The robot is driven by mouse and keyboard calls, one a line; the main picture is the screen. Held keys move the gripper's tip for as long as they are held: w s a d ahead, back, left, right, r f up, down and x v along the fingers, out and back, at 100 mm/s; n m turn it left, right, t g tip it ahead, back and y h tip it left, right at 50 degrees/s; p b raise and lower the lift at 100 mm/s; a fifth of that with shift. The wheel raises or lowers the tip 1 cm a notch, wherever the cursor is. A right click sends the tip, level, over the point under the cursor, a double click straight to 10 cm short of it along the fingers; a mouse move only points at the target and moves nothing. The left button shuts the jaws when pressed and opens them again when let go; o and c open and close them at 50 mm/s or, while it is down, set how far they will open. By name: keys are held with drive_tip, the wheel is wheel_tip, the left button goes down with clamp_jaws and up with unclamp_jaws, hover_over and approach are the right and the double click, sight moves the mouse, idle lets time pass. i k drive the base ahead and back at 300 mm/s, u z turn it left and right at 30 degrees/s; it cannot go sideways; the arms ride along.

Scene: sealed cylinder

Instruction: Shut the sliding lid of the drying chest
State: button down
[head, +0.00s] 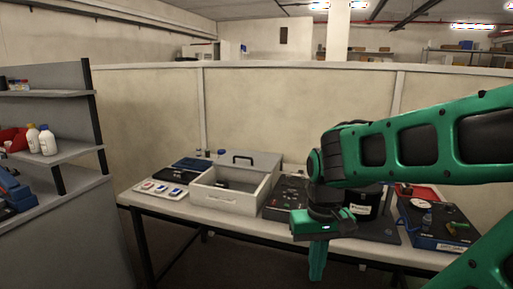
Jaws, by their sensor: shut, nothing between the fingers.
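The drying chest (229,201) is a pale, open-topped box on the table, left of centre in the head view. Its grey sliding lid (252,162) with a dark handle (243,157) lies back behind the opening. The inside of the chest shows, with a small dark thing in it. My gripper (318,262) points down at the front of the table, right of the chest and apart from it. Its fingers are shut and empty.
A tray with small items (160,190) lies left of the chest. A black panel (286,196) lies right of it. A black container (366,200) and a blue case (437,228) stand farther right. A shelf unit (50,150) stands at the left.

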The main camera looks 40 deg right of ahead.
sight(249, 155)
drive_tip(key=i, duration=1.5)
drive_tip(key=z, duration=1.2)
